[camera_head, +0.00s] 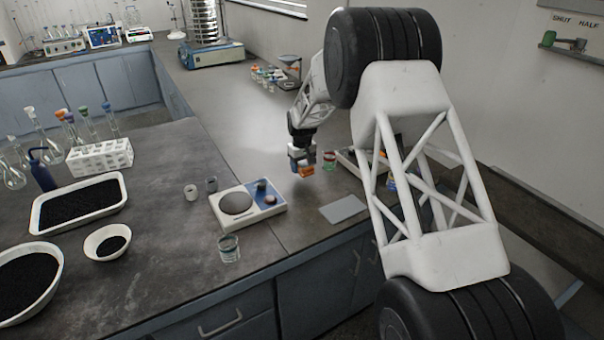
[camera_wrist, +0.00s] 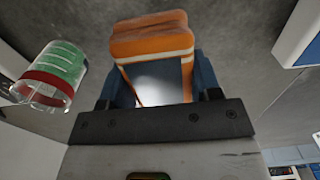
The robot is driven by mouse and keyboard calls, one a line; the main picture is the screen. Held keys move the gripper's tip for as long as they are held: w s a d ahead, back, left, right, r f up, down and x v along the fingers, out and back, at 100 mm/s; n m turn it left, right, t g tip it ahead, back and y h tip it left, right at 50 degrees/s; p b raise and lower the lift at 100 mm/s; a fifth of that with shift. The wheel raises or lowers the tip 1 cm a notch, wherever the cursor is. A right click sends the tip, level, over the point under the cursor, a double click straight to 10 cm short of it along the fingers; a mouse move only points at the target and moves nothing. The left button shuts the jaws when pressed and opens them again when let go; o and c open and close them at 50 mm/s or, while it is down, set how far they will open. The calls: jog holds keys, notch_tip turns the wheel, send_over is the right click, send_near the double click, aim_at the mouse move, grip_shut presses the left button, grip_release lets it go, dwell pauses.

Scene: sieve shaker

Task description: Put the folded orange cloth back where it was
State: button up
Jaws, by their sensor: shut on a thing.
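The folded orange cloth (camera_wrist: 150,42) has a pale stripe and sits between the blue fingers of my gripper (camera_wrist: 155,85) in the wrist view. My gripper is shut on it. In the head view my gripper (camera_head: 303,165) points down over the bench, with the orange cloth (camera_head: 306,172) at its tips. I cannot tell whether the cloth touches the bench top. Part of the cloth is hidden behind the fingers.
A glass with green and red bands (camera_wrist: 50,80) stands close beside my gripper; it also shows in the head view (camera_head: 329,160). A grey flat pad (camera_head: 343,208) lies in front. A balance (camera_head: 246,212) is to the left.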

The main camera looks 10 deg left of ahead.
aim_at(302, 162)
jog(key=shift+f, duration=1.75)
jog(key=shift+f, duration=0.1)
jog(key=o, duration=1)
notch_tip(302, 162, up, 12)
jog(key=shift+r, duration=0.1)
jog(key=shift+d+r, duration=0.1)
